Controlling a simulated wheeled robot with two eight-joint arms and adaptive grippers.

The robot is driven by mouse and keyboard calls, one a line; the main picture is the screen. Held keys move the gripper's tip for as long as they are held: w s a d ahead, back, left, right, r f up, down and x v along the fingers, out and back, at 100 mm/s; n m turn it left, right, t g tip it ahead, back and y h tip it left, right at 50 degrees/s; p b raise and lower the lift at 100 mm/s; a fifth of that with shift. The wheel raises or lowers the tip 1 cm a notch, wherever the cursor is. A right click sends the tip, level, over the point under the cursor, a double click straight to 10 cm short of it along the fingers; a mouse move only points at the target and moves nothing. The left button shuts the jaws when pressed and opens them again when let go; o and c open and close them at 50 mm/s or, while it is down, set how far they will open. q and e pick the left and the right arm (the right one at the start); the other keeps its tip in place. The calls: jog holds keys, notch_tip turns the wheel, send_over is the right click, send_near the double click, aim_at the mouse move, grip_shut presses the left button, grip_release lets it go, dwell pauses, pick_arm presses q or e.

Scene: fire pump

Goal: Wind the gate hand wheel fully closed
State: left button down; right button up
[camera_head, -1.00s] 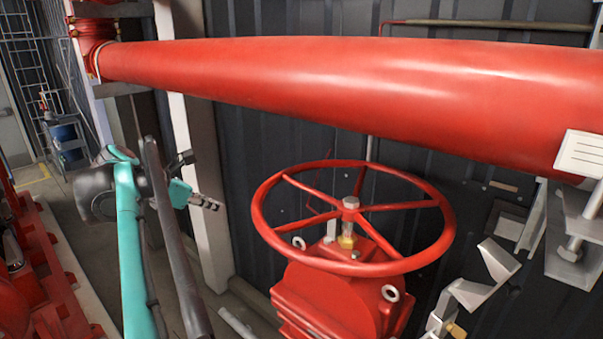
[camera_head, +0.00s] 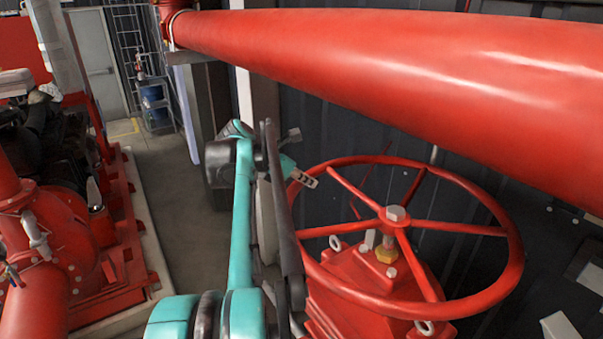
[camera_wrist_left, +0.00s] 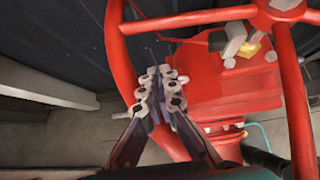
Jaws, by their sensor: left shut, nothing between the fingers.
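The red gate hand wheel (camera_head: 397,222) is a spoked ring with a grey bolt at its hub, lying roughly level above a red valve body (camera_head: 365,285). It also fills the upper right of the left wrist view (camera_wrist_left: 190,20). My left gripper (camera_head: 306,179) is at the wheel's far left rim, its fingers shut and empty. In the left wrist view, the shut fingertips (camera_wrist_left: 158,90) overlap the rim's left part. I cannot tell whether they touch it. My arm hides part of the near left rim. My right gripper is not in view.
A thick red pipe (camera_head: 400,75) runs across above and behind the wheel. A dark corrugated wall (camera_head: 470,270) stands behind. Red pump machinery (camera_head: 65,240) is at the left, with open floor (camera_head: 185,200) between it and my arm.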

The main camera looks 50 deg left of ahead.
pick_arm(q)
jog(key=w+f+p, duration=0.1)
jog(key=w+f, duration=0.1)
jog(key=w, duration=0.5)
jog(key=shift+d, duration=0.2)
jog(key=shift+s, duration=0.15)
jog(key=w+d+m+g+h+p, duration=0.1)
jog(key=w+d+m+h+p, duration=0.1)
jog(key=w, duration=0.7)
jog(key=w+d+m+g+h+p, duration=0.1)
jog(key=w+d+m+h+p, duration=0.2)
jog(key=w+m, duration=0.2)
jog(key=shift+w+d+m+h, duration=0.2)
jog(key=shift+w+m+h, duration=0.1)
jog(key=shift+w, duration=1.6)
